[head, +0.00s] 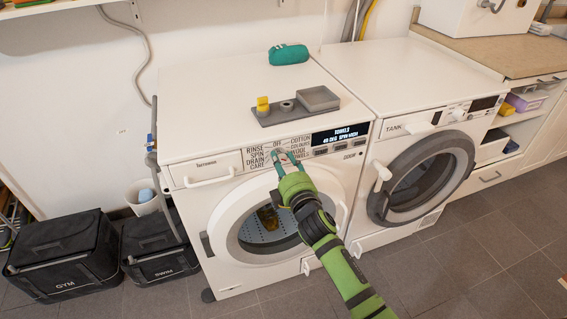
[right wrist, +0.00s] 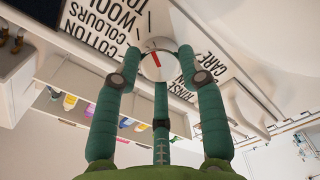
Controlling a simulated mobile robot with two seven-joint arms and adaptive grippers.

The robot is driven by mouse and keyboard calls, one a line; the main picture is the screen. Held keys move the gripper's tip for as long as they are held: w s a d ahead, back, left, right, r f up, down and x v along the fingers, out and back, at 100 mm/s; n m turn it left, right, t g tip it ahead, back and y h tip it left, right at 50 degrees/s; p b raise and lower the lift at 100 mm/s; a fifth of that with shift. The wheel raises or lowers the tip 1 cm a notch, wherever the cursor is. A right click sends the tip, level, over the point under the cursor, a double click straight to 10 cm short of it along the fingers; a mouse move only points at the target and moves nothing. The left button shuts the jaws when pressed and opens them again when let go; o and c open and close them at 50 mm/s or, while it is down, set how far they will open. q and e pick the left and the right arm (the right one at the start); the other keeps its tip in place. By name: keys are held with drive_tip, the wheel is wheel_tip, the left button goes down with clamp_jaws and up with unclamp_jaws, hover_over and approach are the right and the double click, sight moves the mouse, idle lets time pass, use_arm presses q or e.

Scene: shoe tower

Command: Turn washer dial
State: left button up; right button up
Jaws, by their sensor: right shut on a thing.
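The white washer (head: 180,118) stands at the left of the dryer, its round door showing something yellow-brown inside. Its dial (right wrist: 158,65) is round and pale with a red mark, ringed by printed program words, in the right wrist view. My right gripper (head: 286,158) reaches the washer's front panel from below, and its green fingers (right wrist: 160,75) are shut around the dial. In the head view the gripper covers most of the dial. The lit display (head: 340,133) is right of the dial; its small text is hard to read. My left gripper is not in view.
A dryer (head: 460,125) marked TANK stands right of the washer. A grey tray (head: 318,98) with a yellow piece and a teal bundle (head: 288,54) lie on the washer top. Black GYM (head: 65,255) and SWIM (head: 155,248) bags stand on the floor at left.

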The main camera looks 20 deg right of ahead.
drive_tip(key=o, duration=1.1)
drive_tip(key=shift+a, duration=0.3)
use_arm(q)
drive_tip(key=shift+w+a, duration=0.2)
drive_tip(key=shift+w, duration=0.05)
use_arm(e)
drive_tip(key=shift+o, duration=0.2)
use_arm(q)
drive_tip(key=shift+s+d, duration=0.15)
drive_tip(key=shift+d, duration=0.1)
use_arm(e)
drive_tip(key=s, duration=1.2)
drive_tip(key=shift+d, duration=0.25)
